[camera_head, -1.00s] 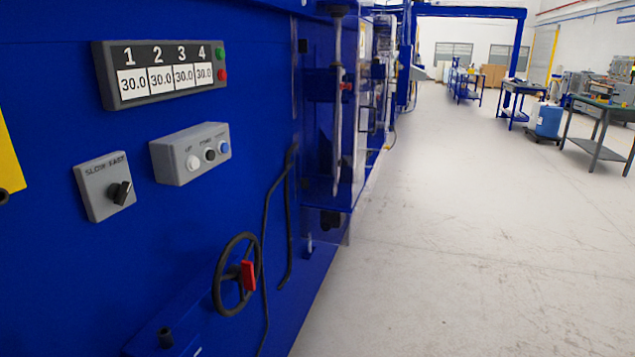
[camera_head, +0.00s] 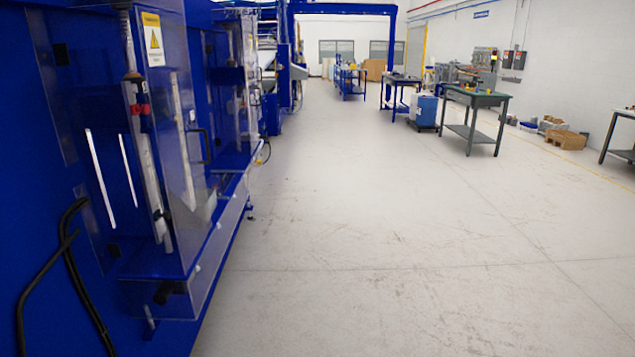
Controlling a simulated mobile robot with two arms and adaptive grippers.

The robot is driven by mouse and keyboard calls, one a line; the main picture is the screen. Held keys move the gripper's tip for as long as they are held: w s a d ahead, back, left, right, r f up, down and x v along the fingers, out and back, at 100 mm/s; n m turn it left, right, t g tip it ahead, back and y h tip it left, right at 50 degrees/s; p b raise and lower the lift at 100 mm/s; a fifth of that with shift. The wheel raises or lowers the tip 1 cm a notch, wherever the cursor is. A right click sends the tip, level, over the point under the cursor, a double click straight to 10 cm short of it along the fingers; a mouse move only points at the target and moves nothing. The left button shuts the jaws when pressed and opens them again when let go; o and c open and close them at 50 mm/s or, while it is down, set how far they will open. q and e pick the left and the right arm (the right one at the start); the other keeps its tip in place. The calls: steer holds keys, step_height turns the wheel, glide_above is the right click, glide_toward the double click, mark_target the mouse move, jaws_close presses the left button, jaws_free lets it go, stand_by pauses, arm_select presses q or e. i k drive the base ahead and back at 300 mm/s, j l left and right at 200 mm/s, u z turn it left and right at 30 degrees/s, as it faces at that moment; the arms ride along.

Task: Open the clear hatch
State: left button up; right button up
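The clear hatch (camera_head: 188,95) is a see-through panel on the blue machine at the left of the head view. A yellow warning label (camera_head: 153,40) sits near its top. A dark handle (camera_head: 205,146) shows at its right side. Metal rods and a red clamp part show through the clear panels. The hatch looks closed, but its edges are hard to make out. Neither of my grippers is in view.
The blue machine (camera_head: 35,130) fills the left side, with black cables (camera_head: 75,270) hanging at its lower left. The pale floor (camera_head: 380,240) to the right is wide and clear. Workbenches (camera_head: 475,100) and a blue drum (camera_head: 427,110) stand farther back.

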mark_target(216, 180)
steer(key=i+u, duration=0.1)
steer(key=i, duration=1.9)
